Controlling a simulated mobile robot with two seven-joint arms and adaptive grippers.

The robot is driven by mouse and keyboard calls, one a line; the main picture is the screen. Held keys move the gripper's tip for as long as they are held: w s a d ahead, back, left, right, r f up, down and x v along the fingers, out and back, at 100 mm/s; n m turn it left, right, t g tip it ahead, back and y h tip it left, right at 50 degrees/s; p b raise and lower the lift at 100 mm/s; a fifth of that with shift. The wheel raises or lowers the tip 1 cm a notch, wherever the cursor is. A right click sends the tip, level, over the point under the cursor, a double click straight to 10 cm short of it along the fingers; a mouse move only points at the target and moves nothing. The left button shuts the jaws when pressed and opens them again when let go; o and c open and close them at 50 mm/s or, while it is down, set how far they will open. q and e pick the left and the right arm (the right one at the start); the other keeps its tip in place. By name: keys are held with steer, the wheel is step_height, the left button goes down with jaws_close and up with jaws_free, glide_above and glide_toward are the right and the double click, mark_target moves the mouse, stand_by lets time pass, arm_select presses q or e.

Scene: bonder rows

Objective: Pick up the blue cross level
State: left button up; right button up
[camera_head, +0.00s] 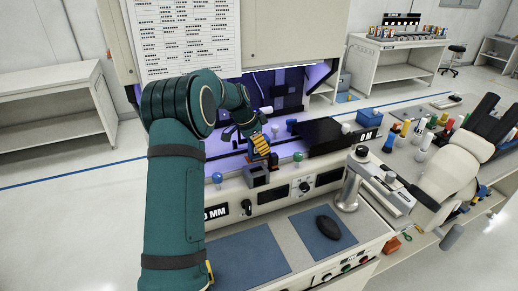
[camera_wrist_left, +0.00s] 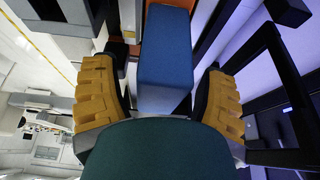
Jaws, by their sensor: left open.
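My left gripper (camera_head: 261,147) is low over the front of the bonder machine, fingers pointing down. In the left wrist view its two yellow-padded fingers are open. A blue block (camera_wrist_left: 165,50), which looks like the blue cross level, lies between the fingers. Gaps show on both sides of it, so the pads do not appear to touch it. In the head view the block is mostly hidden behind the gripper. My right gripper is not in view.
A grey box-like holder (camera_head: 256,177) is just below the gripper. A black panel (camera_head: 335,134) and a blue bin (camera_head: 368,118) are to the right. A microscope (camera_head: 455,172) stands far right. A mouse (camera_head: 328,227) lies on a blue mat (camera_head: 308,238) in front.

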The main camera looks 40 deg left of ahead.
arm_select(q)
jaws_close()
steer(key=shift+r, duration=0.1)
